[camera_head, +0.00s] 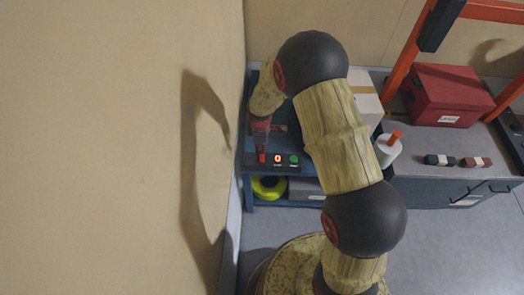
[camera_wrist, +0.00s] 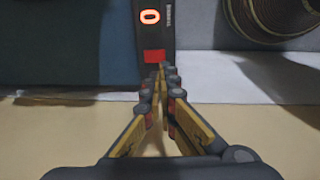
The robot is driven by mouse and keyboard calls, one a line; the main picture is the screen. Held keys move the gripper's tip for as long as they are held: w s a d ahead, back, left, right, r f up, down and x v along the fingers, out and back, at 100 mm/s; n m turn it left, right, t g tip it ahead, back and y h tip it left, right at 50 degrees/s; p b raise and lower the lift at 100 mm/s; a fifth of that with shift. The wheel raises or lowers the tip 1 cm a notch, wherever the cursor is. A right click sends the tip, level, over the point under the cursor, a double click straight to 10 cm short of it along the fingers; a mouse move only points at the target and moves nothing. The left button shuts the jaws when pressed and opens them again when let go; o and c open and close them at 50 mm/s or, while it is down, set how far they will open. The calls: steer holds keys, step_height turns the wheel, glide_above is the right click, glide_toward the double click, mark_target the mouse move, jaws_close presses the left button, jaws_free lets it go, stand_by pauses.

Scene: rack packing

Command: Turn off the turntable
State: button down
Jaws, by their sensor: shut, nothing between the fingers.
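A dark control panel (camera_head: 279,168) sits on the front edge of a blue bench by the wall. It has a red button (camera_head: 262,158), a lit display reading 0 (camera_head: 278,158) and a green button (camera_head: 294,160). My gripper (camera_head: 262,148) is shut and empty, pointing down over the red button's end. In the wrist view, the red button (camera_wrist: 154,56) lies just beyond my gripper's closed fingertips (camera_wrist: 162,70), with the lit 0 display (camera_wrist: 150,16) farther off. I cannot tell whether the fingertips touch the button.
The tan wall (camera_head: 120,150) is close on the left. A yellow round object (camera_head: 268,187) lies on the lower shelf.

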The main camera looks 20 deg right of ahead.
mark_target(262, 157)
steer(key=r, duration=0.4)
steer(key=shift+s+p, duration=0.25)
steer(key=shift+p, duration=0.1)
steer(key=shift+w, duration=0.1)
steer(key=shift+w+d+r+p, duration=0.15)
steer(key=shift+w+r+p, duration=0.2)
steer(key=shift+w+p, duration=0.25)
steer(key=shift+f, duration=0.1)
steer(key=f+b, duration=0.1)
steer(key=f, duration=0.3)
steer(key=w+f+b, duration=0.1)
steer(key=f, duration=0.4)
steer(key=f+b, duration=0.2)
steer(key=f, duration=0.2)
steer(key=shift+w+d+f, duration=0.3)
steer(key=shift+f, duration=0.05)
